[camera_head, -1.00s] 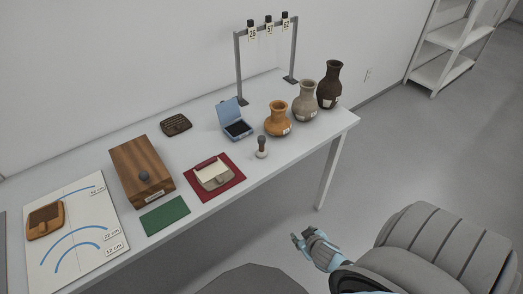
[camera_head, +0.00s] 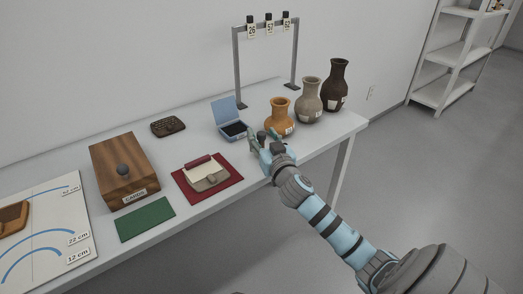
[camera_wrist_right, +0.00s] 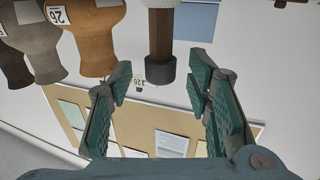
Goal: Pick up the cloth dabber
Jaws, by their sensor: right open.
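The cloth dabber (camera_wrist_right: 160,35) shows in the right wrist view, which is turned upside down. It has a brown handle, a dark grey end cap and a pale wider end beyond. It stands on the table, just ahead of my right fingertips and roughly between them, with no visible contact. My right gripper (camera_head: 264,137) is open and empty at the table's front edge; its spread fingers also show in the wrist view (camera_wrist_right: 162,88). In the head view the gripper hides the dabber. My left gripper is out of view.
An orange vase (camera_head: 280,118), a grey vase (camera_head: 309,102) and a dark vase (camera_head: 336,88) stand close behind and right of the gripper. A blue open case (camera_head: 226,112) is behind it. A red mat (camera_head: 229,185) with a pouch-like item lies left.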

